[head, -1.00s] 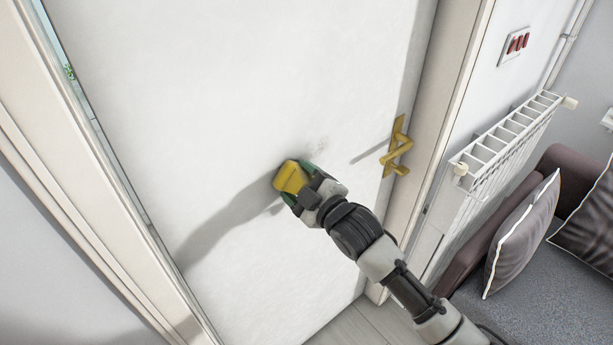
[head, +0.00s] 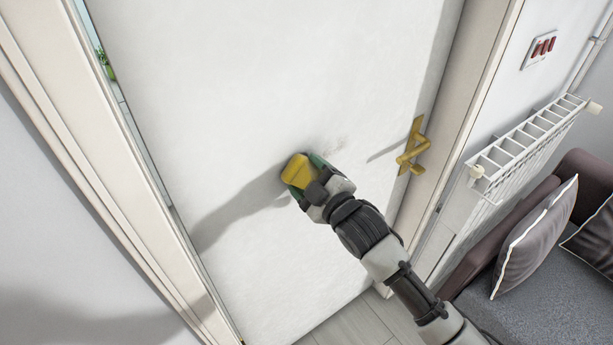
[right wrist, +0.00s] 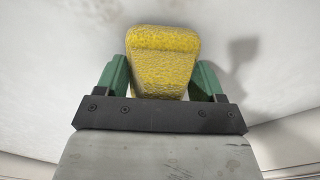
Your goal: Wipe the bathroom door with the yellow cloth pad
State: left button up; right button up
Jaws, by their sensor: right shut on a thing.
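The white bathroom door (head: 260,80) fills the middle of the head view, with a brass handle (head: 412,147) near its right edge. A faint grey smudge (head: 334,143) shows on the door just above and right of my right gripper. My right gripper (head: 303,172) is shut on the yellow cloth pad (head: 297,168) and holds it at the door's surface; I cannot tell whether it touches. In the right wrist view the pad (right wrist: 162,65) sits between the green fingers, in front of the pale door (right wrist: 60,50). My left gripper is not in view.
A white radiator (head: 530,135) and a red-switch panel (head: 539,49) are on the wall at right. A grey sofa (head: 530,310) with cushions (head: 535,235) stands below them. The door frame (head: 70,130) runs along the left. A narrow gap shows beside the door's left edge.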

aim_at(351, 143)
jog(key=shift+w+d, duration=0.7)
jog(key=shift+d, duration=0.25)
jog(key=shift+w+d, duration=0.65)
jog(key=shift+d, duration=0.25)
jog(key=shift+w+d, duration=0.7)
jog(key=shift+d, duration=0.25)
jog(key=shift+w+d+b, duration=0.2)
jog(key=shift+w+d, duration=0.55)
jog(key=shift+d, duration=0.2)
jog(key=shift+w+d+b, duration=0.2)
jog(key=shift+w+d, duration=0.5)
jog(key=shift+d, duration=0.25)
jog(key=shift+w+d, duration=0.75)
jog(key=shift+d, duration=0.25)
jog(key=shift+s, duration=0.1)
jog(key=shift+s+d, duration=0.25)
jog(key=shift+s, duration=0.15)
jog(key=shift+p+v, duration=1.2)
jog(key=shift+v, duration=1.25)
